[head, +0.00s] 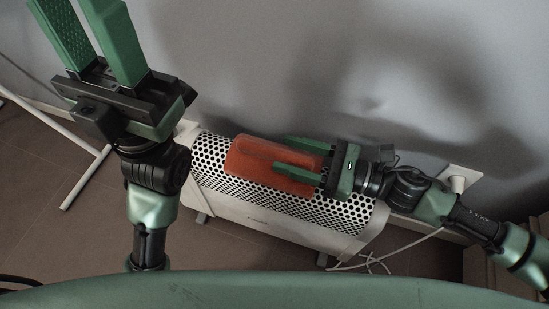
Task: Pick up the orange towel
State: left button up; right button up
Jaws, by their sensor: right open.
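The orange towel (250,168) lies folded on top of a white heater with a perforated grille (208,158). My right gripper (281,156) comes in from the right, low over the heater. Its green fingers are apart and reach over the towel's right part; part of the towel shows between them. I cannot tell whether the fingers touch it. My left gripper (85,25) is raised at the upper left, away from the towel. Its fingers are apart and nothing shows between them.
The heater stands against a grey wall (300,60). A wall socket with a plug (458,182) is at the right, and a white cable (400,248) runs down to the floor. A white metal leg frame (87,178) stands at the left. Brown tiled floor (40,170) shows there.

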jog(key=shift+w+a, duration=0.15)
jog(key=shift+a, duration=0.15)
grip_shut()
jog(key=shift+r, duration=0.1)
